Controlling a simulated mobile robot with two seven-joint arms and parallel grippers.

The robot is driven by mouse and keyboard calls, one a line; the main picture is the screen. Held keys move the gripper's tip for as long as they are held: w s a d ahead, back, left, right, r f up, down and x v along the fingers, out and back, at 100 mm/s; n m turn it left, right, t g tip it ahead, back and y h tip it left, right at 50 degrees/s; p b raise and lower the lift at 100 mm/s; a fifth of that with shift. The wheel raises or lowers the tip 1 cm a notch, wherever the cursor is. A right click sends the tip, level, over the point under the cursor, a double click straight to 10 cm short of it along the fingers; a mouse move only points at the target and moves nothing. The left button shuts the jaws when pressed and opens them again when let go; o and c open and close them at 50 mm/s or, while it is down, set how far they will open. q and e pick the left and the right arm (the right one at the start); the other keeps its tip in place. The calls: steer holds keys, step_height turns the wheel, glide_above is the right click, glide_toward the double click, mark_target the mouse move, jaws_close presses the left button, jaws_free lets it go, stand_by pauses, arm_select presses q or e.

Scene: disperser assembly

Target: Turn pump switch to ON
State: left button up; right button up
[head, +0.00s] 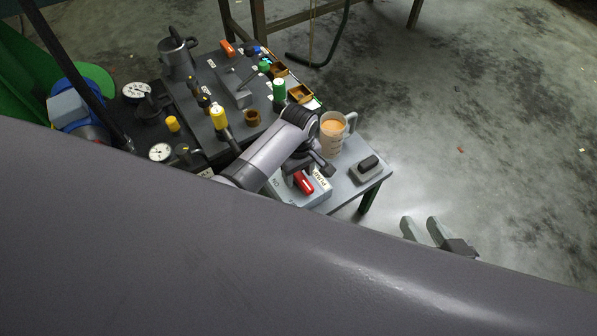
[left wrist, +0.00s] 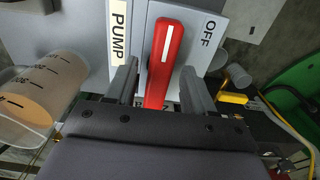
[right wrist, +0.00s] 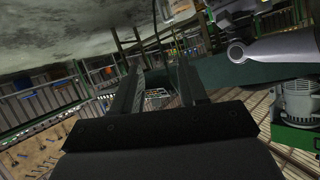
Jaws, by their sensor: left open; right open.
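The red pump switch lever (head: 303,182) sits on a grey box beside a PUMP label (left wrist: 119,30). In the left wrist view the red lever (left wrist: 168,45) has a white line along it. My left gripper (head: 312,170) is open. In the left wrist view its fingers are on either side of the lever's lower part, with gaps showing. My right gripper (head: 421,226) is open and empty, away from the table; it also shows in the right wrist view (right wrist: 160,75).
A beaker with orange liquid (head: 333,128) stands close beside my left gripper. A grey block with a black top (head: 368,164) lies near the table corner. Valves and gauges (head: 160,152) crowd the table's left. The floor to the right is clear.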

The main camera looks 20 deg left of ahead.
arm_select(q)
jaws_close()
